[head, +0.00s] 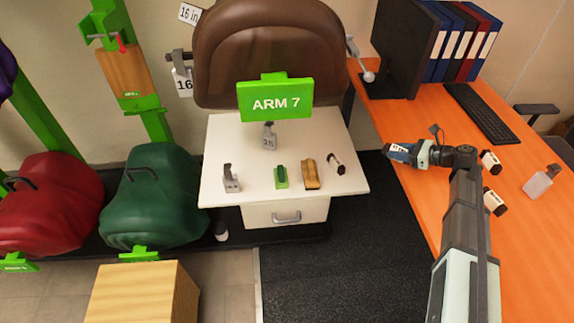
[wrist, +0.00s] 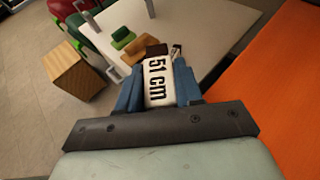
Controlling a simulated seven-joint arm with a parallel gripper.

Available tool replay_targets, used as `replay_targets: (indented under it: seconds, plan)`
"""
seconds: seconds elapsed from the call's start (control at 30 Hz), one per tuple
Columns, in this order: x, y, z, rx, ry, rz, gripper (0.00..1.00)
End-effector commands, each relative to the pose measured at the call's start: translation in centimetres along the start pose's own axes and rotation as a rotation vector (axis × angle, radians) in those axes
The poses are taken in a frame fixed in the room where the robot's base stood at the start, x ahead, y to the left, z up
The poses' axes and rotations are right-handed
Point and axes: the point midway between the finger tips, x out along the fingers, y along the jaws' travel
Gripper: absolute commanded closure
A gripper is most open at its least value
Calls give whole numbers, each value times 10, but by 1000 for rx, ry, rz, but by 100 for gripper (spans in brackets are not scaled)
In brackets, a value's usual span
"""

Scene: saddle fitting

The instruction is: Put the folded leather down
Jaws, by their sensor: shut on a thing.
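My gripper (head: 398,152) is over the left edge of the orange desk in the head view. In the wrist view its blue fingers (wrist: 158,92) are shut on a small dark brown piece with a white label reading "51 cm" (wrist: 159,78); this appears to be the folded leather. The fingers hide its sides. In the head view the held piece is small and mostly covered by the fingers. The white table (head: 225,140) lies to the left of my gripper, and it also shows beyond the fingers in the wrist view (wrist: 205,25).
On the white table stand grey metal pieces (head: 231,181), a green block (head: 281,178), a tan block (head: 311,176) and a dark labelled roll (head: 335,163).

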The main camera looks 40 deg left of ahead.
Motion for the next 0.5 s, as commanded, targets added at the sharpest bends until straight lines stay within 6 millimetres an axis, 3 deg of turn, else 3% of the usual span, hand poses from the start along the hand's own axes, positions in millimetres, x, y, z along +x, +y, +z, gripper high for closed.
replay_targets:
  seconds: [0.03, 0.5]
  plan:
    - [20, 0, 5, -10, -1, 25, 100]
    - [188, 28, 40, -89, -1, 218, 100]
